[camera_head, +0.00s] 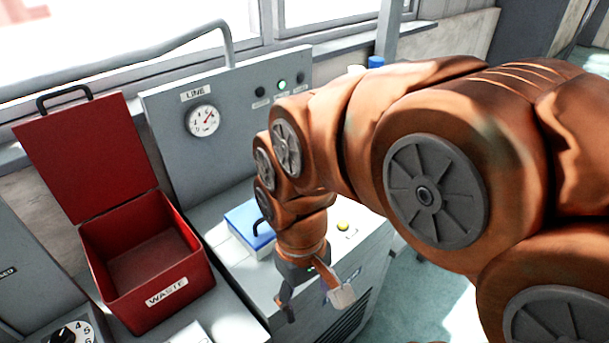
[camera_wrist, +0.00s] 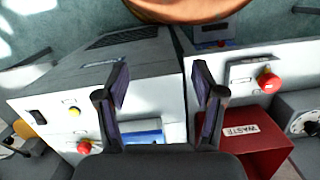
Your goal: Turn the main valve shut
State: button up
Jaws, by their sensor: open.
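I cannot make out a part that is clearly the main valve in either view. The grey panel (camera_head: 180,107) marked LINE carries a round white gauge (camera_head: 202,121) with a red needle. My gripper (camera_head: 314,300) is open and empty, pointing down above the front part of the grey cabinet top, right of the red bin. In the wrist view my gripper (camera_wrist: 158,78) shows two spread dark fingers with nothing between them. A red knob (camera_wrist: 84,146) and a yellow button (camera_wrist: 75,112) lie left of the fingers. My arm hides part of the panel's right side.
A red WASTE bin (camera_head: 163,293) with its lid raised stands at left. A blue-lidded box (camera_head: 243,222) sits behind my gripper. A second red knob (camera_wrist: 268,82) shows at right in the wrist view. A numbered dial (camera_head: 67,336) is at lower left. A pipe (camera_head: 150,52) runs behind.

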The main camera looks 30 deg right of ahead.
jog(key=w+d+n+b, duration=0.1)
jog(key=w+d, duration=0.4)
jog(key=w, duration=0.3)
jog(key=w+d+n+t+b, duration=0.1)
jog(key=w+d, duration=0.4)
jog(key=w, duration=0.4)
jog(key=w+d+b, duration=0.1)
jog(key=w+d, duration=0.4)
jog(key=w, duration=0.3)
jog(key=shift+n+t, duration=0.3)
jog(key=shift+n, duration=0.5)
jog(key=w+d+f, duration=0.1)
jog(key=w+d, duration=0.1)
jog(key=d, duration=0.1)
jog(key=w+d+f, duration=0.1)
jog(key=w+d, duration=0.1)
jog(key=d, duration=0.1)
jog(key=w+d+f, duration=0.1)
jog(key=w+d, duration=0.2)
jog(key=shift+d+f, duration=0.35)
jog(key=shift+d, duration=0.05)
jog(key=shift+w+d+f, duration=0.2)
jog(key=shift+d+f, duration=0.05)
jog(key=shift+d, duration=0.15)
jog(key=shift+f+p, duration=0.65)
jog(key=shift+f, duration=3.15)
jog(key=c, duration=1.1)
